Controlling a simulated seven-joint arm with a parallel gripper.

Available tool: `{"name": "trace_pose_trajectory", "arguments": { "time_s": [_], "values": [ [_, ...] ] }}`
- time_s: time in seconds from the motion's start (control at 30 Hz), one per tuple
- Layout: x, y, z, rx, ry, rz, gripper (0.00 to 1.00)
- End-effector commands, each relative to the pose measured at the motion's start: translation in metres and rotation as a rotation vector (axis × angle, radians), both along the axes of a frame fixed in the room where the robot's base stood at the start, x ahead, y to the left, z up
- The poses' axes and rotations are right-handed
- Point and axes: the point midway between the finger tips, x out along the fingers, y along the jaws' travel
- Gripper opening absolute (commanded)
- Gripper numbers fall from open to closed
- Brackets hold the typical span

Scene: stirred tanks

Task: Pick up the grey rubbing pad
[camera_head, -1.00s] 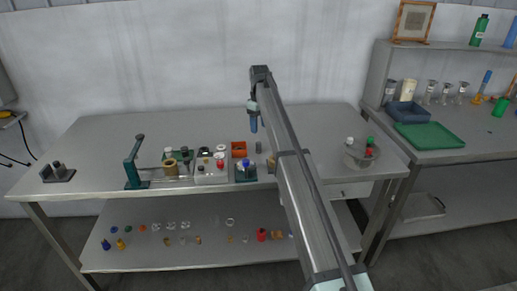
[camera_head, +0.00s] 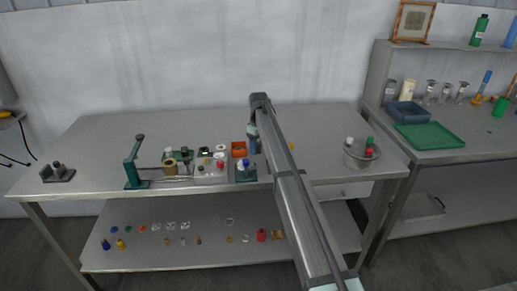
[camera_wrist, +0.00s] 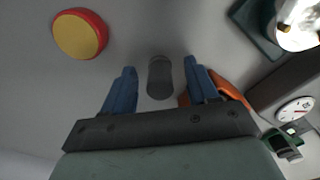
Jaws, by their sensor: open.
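The grey rubbing pad (camera_wrist: 160,80) looks like a small dark grey rounded block on the bench in the wrist view. My gripper (camera_wrist: 160,67) is open, with one blue finger on each side of the pad and a visible gap to each. I cannot tell how far the fingertips are above the bench. In the head view my gripper (camera_head: 254,148) is low over the bench, just right of the orange tray (camera_head: 239,148). The pad is hidden there behind my arm.
The orange tray (camera_wrist: 232,92) is close beside the right finger in the wrist view. A red and yellow round piece (camera_wrist: 80,35) lies at upper left. A dark green base (camera_wrist: 258,25) and a round dial (camera_wrist: 295,108) are at right. A grey bowl (camera_head: 361,155) stands at bench right.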

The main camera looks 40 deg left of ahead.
Motion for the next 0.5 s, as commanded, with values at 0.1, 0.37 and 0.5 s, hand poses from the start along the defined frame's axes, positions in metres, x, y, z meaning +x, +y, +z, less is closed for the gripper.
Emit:
{"name": "trace_pose_trajectory", "arguments": {
  "time_s": [0.1, 0.37, 0.5],
  "values": [
    [0.0001, 0.0001, 0.0000, 0.000, 0.000, 0.000, 0.58],
    [0.0001, 0.0001, 0.0001, 0.000, 0.000, 0.000, 0.38],
    [0.0000, 0.0001, 0.0001, 0.000, 0.000, 0.000, 0.25]
  ]
}}
